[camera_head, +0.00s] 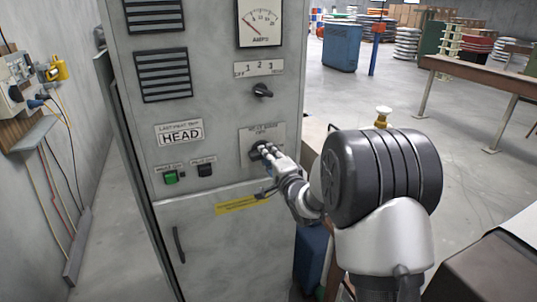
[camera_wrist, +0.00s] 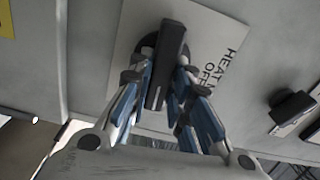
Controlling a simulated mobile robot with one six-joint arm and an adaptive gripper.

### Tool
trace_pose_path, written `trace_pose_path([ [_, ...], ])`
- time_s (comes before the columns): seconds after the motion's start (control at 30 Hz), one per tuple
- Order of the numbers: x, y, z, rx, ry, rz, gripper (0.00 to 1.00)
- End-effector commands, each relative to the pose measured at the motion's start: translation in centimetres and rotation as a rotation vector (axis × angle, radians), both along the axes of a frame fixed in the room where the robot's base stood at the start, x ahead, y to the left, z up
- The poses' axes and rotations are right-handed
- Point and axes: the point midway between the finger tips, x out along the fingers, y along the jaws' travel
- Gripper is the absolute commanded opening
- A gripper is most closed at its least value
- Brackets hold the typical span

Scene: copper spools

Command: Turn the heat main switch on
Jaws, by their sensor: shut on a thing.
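The heat main switch (camera_head: 256,150) is a black rotary knob on a pale plate on the grey cabinet front. In the wrist view the knob (camera_wrist: 172,45) is a long black bar on a round base. The plate (camera_wrist: 205,30) beside it reads "HEAT" and "OFF", partly covered. My gripper (camera_head: 265,152) reaches it from the right. In the wrist view my gripper's fingers (camera_wrist: 161,78) are shut on the bar, one on each side. The fingers hide part of the knob in the head view.
Above on the grey cabinet (camera_head: 215,110) are a numbered selector knob (camera_head: 262,90) and an ammeter (camera_head: 261,22). A green button (camera_head: 170,177) and a black button (camera_head: 205,169) sit lower left. A door handle (camera_head: 178,245) projects below. A brown table (camera_head: 485,74) stands right; floor between is clear.

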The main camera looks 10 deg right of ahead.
Motion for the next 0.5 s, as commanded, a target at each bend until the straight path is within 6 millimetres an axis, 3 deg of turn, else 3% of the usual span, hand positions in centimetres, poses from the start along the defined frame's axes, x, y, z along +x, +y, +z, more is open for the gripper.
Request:
trace_pose_path([
  [0.5,0.02,0.00,-0.02,0.108,0.019,0.000,0.00],
])
